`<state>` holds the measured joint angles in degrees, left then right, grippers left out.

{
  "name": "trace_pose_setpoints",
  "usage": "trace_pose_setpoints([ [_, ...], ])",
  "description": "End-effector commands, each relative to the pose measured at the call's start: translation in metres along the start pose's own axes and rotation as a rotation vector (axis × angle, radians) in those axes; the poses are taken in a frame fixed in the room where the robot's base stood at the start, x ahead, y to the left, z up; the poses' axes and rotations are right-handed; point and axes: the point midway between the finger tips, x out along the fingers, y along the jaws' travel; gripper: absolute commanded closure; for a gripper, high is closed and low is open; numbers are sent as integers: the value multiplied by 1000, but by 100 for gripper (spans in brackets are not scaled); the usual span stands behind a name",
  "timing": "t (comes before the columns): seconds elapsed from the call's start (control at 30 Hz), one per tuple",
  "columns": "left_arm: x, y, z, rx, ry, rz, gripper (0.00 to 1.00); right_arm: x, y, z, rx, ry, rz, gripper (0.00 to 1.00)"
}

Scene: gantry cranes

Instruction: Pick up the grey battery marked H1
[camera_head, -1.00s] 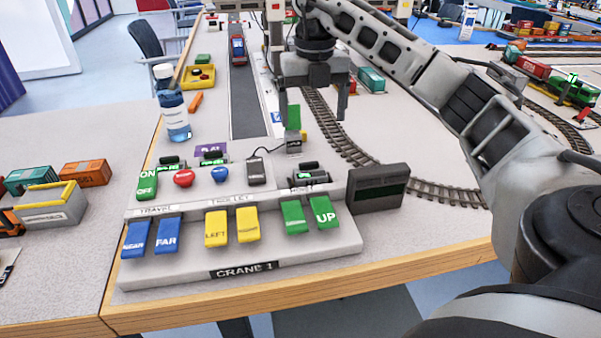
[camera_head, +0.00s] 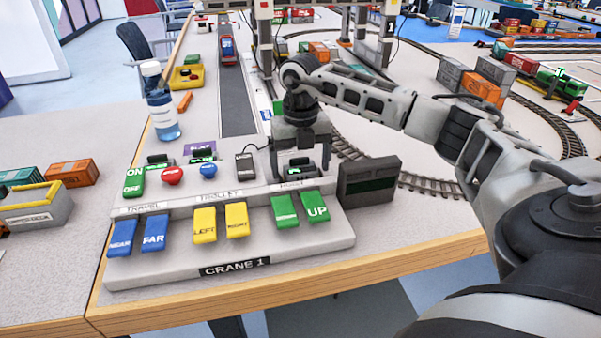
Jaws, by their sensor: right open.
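My right gripper (camera_head: 297,174) is open, pointing down over the HOIST section of the CRANE 1 control panel (camera_head: 335,243). Its two fingers stand on either side of a small dark battery-like cylinder (camera_head: 298,164) in the hoist bay, with no visible grip on it. I cannot read an H1 mark, and the gripper partly hides this cylinder. Similar dark cylinders with green parts sit in the travel bay (camera_head: 157,160) and trolley bay (camera_head: 207,158). My left gripper is not in view.
Blue, yellow and green (camera_head: 315,206) rocker keys lie in front of the gripper. A dark display box (camera_head: 369,181) stands close to its right. A small dark cabled box (camera_head: 246,167) is to its left. A bottle (camera_head: 161,103) stands at the panel's back left.

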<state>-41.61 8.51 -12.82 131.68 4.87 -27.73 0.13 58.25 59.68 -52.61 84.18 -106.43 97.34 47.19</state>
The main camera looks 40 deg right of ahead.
Motion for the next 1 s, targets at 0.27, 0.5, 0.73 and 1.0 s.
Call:
trace_pose_setpoints([
  [0.27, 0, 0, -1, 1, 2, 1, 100, 0, 0, 0, -1, 0, 0, 33],
  [0.5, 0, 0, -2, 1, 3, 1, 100, -1, 0, 0, 0, -1, 1, 65],
  [0.73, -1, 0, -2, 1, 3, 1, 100, -4, 0, 0, 0, -1, 1, 65],
  [1.0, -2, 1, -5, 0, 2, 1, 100, -37, 1, 0, -1, -4, 3, 65],
])
